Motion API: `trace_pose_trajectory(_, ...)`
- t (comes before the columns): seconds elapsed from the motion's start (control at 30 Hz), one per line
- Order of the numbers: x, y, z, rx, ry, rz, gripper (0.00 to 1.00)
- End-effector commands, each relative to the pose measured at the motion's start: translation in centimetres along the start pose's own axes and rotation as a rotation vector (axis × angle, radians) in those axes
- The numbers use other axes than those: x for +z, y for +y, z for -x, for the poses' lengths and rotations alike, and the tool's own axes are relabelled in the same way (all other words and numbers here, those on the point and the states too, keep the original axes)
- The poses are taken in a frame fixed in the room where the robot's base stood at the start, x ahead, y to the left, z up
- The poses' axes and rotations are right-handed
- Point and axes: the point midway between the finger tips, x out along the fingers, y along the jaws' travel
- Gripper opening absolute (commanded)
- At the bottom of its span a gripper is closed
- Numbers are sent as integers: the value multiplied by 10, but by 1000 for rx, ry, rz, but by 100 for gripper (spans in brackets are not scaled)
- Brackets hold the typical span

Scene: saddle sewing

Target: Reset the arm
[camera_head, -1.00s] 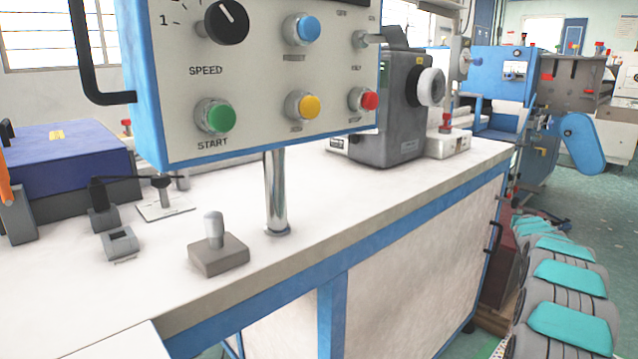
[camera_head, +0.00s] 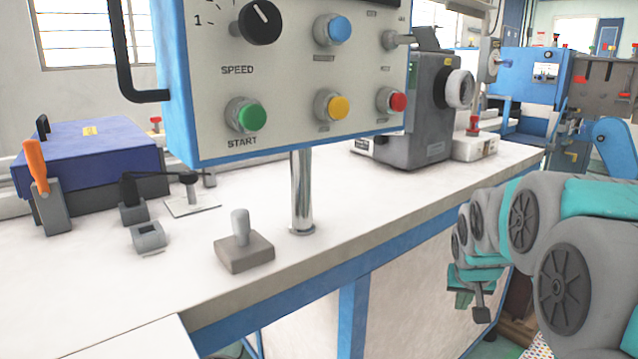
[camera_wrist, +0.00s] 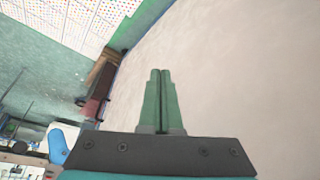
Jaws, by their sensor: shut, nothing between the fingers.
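My gripper (camera_wrist: 160,75) has its two green fingers pressed together in the wrist view, with nothing between them. In the head view my gray and teal arm is on the right side, and my gripper (camera_head: 472,302) hangs low beside the front of the white workbench, partly hidden by the arm. In the wrist view the fingertips lie in front of a pale panel, which seems to be the cabinet front; I cannot tell how far away it is.
A control panel (camera_head: 285,85) stands on a metal post on the workbench (camera_head: 150,285). A gray base with a knob (camera_head: 243,254), an orange-handled lever (camera_head: 35,165) and a gray machine (camera_head: 425,110) are on the bench. Blue machines (camera_head: 530,85) stand behind. Floor (camera_wrist: 55,75) shows in the wrist view.

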Motion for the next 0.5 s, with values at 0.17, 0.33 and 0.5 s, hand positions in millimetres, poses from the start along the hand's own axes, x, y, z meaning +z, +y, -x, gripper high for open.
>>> trace_pose_trajectory(0.17, 98, -27, 38, -33, -167, 78, 0)
trace_pose_trajectory(0.33, 193, -41, 72, -63, -330, 154, 0)
trace_pose_trajectory(0.5, 281, -45, 103, -90, -484, 227, 0)
